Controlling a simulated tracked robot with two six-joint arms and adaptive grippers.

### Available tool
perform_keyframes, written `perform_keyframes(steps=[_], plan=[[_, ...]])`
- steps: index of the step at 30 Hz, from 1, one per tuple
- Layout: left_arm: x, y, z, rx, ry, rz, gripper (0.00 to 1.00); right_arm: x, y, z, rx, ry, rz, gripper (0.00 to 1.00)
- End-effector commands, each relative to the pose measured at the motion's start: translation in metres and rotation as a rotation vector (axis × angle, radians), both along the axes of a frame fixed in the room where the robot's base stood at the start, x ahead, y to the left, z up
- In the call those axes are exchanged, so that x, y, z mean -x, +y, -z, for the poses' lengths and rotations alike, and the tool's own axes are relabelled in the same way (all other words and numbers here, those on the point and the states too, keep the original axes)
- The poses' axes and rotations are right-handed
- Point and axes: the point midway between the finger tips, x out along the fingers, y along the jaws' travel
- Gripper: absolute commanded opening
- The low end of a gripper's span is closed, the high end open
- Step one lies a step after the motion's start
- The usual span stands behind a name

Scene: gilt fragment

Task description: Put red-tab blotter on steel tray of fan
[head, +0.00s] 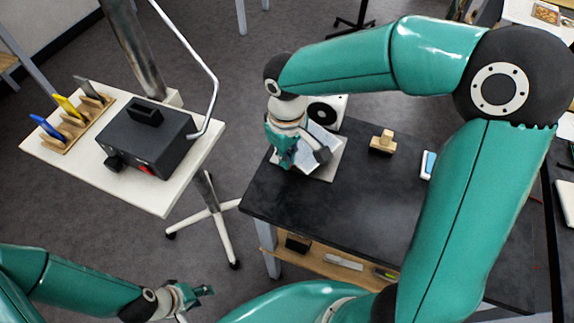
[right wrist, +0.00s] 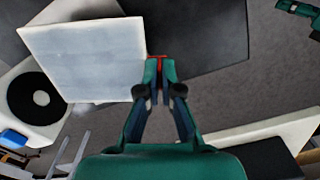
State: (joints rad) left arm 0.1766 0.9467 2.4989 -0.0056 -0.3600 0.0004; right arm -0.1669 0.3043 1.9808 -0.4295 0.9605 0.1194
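The blotter (right wrist: 85,62) is a pale square sheet with a red tab (right wrist: 152,60) at its edge. My right gripper (right wrist: 160,70) is shut on the tab. In the head view the blotter (head: 322,137) is tilted and partly hidden by my right gripper (head: 300,160). It is over the steel tray (head: 328,174), and I cannot tell whether it touches it. The white fan (head: 334,106) with a black round face stands behind the tray; it also shows in the right wrist view (right wrist: 55,122). My left gripper (head: 205,291) is low, away from the table; its finger opening is unclear.
The black table (head: 280,200) carries a wooden block (head: 383,142) and a blue-and-white item (head: 428,165) right of the tray. A white stand (head: 165,203) at left holds a black device (head: 148,140) and a wooden rack (head: 72,130) with coloured pieces. A gap separates stand and table.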

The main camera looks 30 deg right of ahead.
Motion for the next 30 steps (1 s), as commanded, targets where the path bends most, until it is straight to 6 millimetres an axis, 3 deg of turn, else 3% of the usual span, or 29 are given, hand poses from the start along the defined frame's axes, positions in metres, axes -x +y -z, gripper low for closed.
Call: perform_keyframes(steps=[8,20,21,25,30], plan=[[0.000,0.000,0.000,0.000,0.000,0.000,0.40,0.001,0.000,0.037,0.002,0.005,-0.002,0.00],[0.000,0.000,0.005,0.000,0.000,0.000,0.40,0.000,0.001,0.043,0.001,0.002,-0.002,0.00],[0.000,0.000,0.003,0.000,0.000,0.000,0.40,0.000,0.001,0.041,0.000,0.001,-0.002,0.10],[0.000,0.000,0.003,0.000,0.000,0.000,0.40,0.000,0.001,0.041,0.001,0.002,-0.002,0.31],[0.000,0.000,0.002,0.000,0.000,0.000,0.40,0.000,0.000,0.041,0.001,0.002,-0.002,0.31]])
